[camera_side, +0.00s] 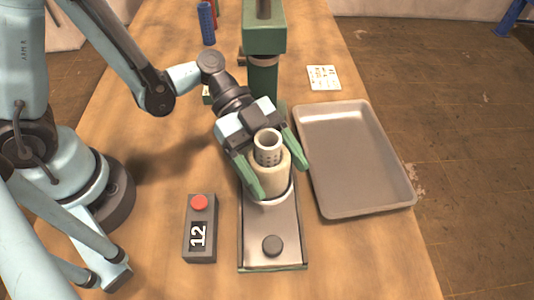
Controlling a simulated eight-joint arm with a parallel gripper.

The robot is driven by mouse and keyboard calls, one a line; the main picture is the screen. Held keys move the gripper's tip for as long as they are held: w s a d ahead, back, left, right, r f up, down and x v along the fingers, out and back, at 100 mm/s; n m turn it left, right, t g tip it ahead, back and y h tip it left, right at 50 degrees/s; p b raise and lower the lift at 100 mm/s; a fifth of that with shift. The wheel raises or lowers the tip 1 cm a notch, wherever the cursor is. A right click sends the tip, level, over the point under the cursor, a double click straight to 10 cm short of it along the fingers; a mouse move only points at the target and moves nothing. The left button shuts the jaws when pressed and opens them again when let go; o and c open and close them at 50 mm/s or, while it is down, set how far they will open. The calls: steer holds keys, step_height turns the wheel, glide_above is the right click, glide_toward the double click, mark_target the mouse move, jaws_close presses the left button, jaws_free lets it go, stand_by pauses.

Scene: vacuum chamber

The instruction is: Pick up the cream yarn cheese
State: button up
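The cream yarn cheese (268,178) is a short cream cylinder wound on a grey perforated tube that sticks out of its top. It stands upright in a pale round holder on a metal plate (270,225) with a green edge. My gripper (281,180) reaches down from behind, with one green finger on each side of the cheese. The fingers are spread wide. The right finger appears apart from the cheese; the left one overlaps its left edge in the picture, so I cannot tell whether it touches.
A green column (264,40) stands behind the plate. A grey box (201,228) with a red button and "12" is at the left. An empty grey tray (385,197) is at the right. A white card (323,77) and a blue tube (206,23) are farther back.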

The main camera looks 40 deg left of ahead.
steer(key=c, duration=0.5)
steer(key=shift+r, duration=0.2)
